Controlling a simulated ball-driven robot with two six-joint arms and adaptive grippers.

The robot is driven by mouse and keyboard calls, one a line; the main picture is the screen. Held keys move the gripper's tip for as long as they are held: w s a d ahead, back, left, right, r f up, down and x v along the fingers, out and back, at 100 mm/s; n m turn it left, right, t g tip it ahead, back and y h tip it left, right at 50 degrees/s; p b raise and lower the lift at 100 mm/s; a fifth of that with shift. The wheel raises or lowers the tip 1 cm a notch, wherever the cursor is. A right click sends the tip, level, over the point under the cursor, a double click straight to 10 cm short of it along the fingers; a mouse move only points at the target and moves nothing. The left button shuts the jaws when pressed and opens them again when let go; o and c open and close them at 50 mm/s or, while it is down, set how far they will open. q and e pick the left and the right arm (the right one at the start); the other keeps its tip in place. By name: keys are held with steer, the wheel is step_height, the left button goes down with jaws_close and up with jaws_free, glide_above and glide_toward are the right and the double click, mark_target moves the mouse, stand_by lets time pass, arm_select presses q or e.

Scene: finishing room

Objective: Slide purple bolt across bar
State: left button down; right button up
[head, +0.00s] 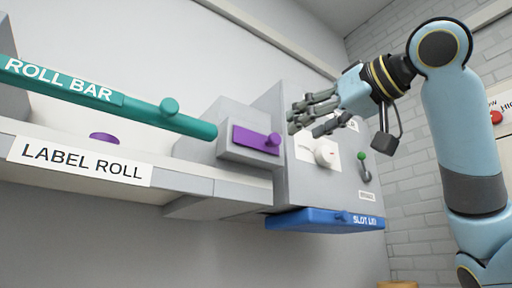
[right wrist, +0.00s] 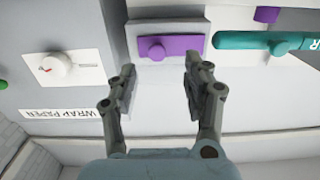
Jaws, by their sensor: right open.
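The purple bolt (head: 248,138) is a flat plate with a round knob, lying on a grey block beside the free end of the teal roll bar (head: 140,108). In the head view a small gap shows between the bolt and the bar's end. My right gripper (head: 308,112) is open and empty, to the right of the bolt and a little above its knob in the picture. In the right wrist view the purple bolt (right wrist: 180,46) lies just beyond my open fingertips (right wrist: 160,76), not between them, and the bar (right wrist: 245,40) shows to its right. My left gripper is not in view.
A grey panel beside the bolt bears a white dial (head: 325,153) and a green-knobbed lever (head: 363,172). A blue slot lid (head: 325,220) juts out below. A purple roll end (head: 103,137) shows behind the label roll shelf (head: 185,182).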

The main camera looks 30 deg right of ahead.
mark_target(277, 137)
steer(key=shift+t, duration=0.3)
steer(key=w+p, duration=0.1)
steer(key=w, duration=0.2)
steer(key=w+r+p, duration=0.1)
steer(key=w+p, duration=0.1)
steer(key=w, duration=0.1)
steer(key=w+p, duration=0.1)
steer(key=w, duration=0.2)
steer(key=shift+a+r, duration=0.1)
steer(key=shift+r, duration=0.25)
steer(key=shift+w+p, duration=0.25)
steer(key=shift+p, duration=0.05)
steer(key=shift+w, duration=0.1)
steer(key=shift+c, duration=0.6)
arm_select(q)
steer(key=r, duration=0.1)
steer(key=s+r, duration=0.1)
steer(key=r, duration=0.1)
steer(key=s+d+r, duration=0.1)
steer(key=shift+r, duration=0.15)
arm_select(e)
jaws_close()
